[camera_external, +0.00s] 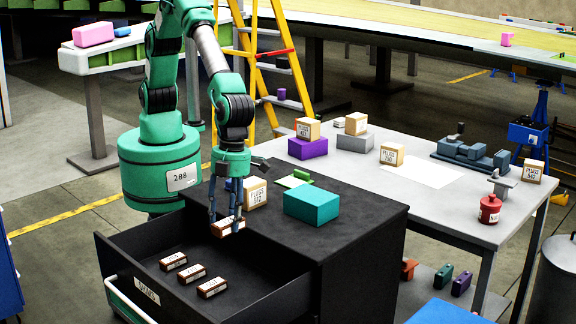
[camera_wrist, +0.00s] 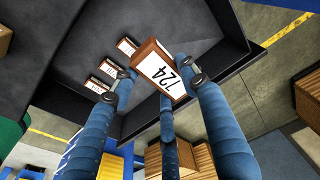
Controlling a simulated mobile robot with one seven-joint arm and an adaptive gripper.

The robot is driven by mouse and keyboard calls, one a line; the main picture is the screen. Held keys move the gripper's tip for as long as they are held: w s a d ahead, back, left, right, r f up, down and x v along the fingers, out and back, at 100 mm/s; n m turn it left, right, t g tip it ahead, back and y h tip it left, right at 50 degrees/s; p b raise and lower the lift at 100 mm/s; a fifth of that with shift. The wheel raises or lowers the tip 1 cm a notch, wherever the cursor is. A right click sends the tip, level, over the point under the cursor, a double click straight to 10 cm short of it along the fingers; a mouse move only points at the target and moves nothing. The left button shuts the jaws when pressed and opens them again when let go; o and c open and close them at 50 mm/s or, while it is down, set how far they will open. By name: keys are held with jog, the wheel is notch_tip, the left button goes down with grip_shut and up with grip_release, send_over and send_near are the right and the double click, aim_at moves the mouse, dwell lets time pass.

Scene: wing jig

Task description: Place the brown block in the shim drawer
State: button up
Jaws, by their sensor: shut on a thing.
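The brown block (camera_wrist: 152,56) has a white label reading 124 on its face and sits between my gripper's fingers. My gripper (camera_external: 228,222) is shut on this block (camera_external: 222,232) and holds it above the open shim drawer, near the cabinet's front top edge. In the wrist view my gripper (camera_wrist: 158,82) shows blue fingers touching the block from both sides. The shim drawer (camera_external: 268,309) is pulled out of the black cabinet. Several similar brown blocks with white labels lie in it, one (camera_external: 192,274) in the middle. Part of the held block is covered by the fingers.
The cabinet top holds a teal box (camera_external: 312,204), a light wooden block (camera_external: 256,193) and a green item (camera_external: 294,179). The drawer's back and right floor are clear. A grey table (camera_external: 431,203) with blocks and tools stands to the right.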

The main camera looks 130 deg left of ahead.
send_over(232, 305)
notch_tip(232, 305, down, 15)
jog(key=shift+a, duration=0.25)
jog(key=shift+f+b, duration=0.65)
jog(key=shift+f, duration=2.35)
jog(key=shift+f+b, duration=0.45)
jog(key=shift+f, duration=1.4)
jog(key=shift+f, duration=0.15)
jog(key=o, duration=1.2)
